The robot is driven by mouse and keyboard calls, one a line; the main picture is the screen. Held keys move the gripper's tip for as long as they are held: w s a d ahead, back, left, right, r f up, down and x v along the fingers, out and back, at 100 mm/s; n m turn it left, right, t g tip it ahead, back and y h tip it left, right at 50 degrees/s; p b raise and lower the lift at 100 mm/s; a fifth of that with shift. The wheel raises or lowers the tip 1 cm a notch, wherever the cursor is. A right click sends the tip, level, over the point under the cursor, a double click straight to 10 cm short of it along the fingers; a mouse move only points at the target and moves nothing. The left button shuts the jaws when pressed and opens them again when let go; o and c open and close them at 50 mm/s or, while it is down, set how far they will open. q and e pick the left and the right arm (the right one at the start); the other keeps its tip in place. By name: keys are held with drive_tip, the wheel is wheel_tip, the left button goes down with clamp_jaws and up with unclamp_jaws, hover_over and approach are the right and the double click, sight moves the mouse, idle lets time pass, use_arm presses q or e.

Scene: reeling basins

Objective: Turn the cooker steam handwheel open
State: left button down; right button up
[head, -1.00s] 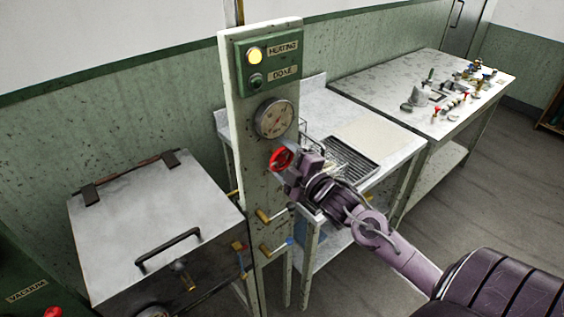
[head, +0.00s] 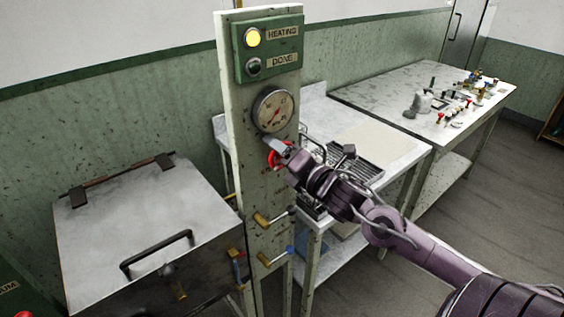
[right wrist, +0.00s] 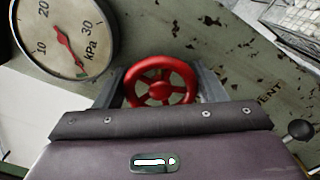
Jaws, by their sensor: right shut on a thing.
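The red steam handwheel (head: 271,160) is on the pale post, just below the round pressure gauge (head: 273,110). My right gripper (head: 281,152) is at the wheel and hides part of it in the head view. In the right wrist view the wheel (right wrist: 160,82) sits between the two grey fingers, which are shut on its rim. The gauge (right wrist: 65,38), marked kPa, shows tilted at upper left there. My left gripper is in neither view.
The green panel (head: 268,50) above the gauge has a lit yellow HEATING lamp and a dark DONE lamp. Brass-ended lever valves (head: 270,218) stick out lower on the post. A lidded metal cooker (head: 150,225) stands left; a table (head: 405,150) with a rack stands behind my arm.

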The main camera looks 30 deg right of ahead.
drive_tip(key=n+b, duration=0.3)
drive_tip(key=b, duration=0.1)
drive_tip(key=n+b, duration=0.3)
drive_tip(key=n, duration=0.1)
drive_tip(key=shift+a+f+b, duration=0.15)
drive_tip(key=shift+f+b, duration=0.05)
drive_tip(key=shift+b, duration=0.15)
drive_tip(key=shift+r+n+b, duration=0.15)
drive_tip(key=shift+n+b, duration=1.05)
drive_tip(key=shift+b, duration=0.1)
drive_tip(key=o, duration=1)
drive_tip(key=shift+r, duration=0.1)
drive_tip(key=shift+s, duration=0.1)
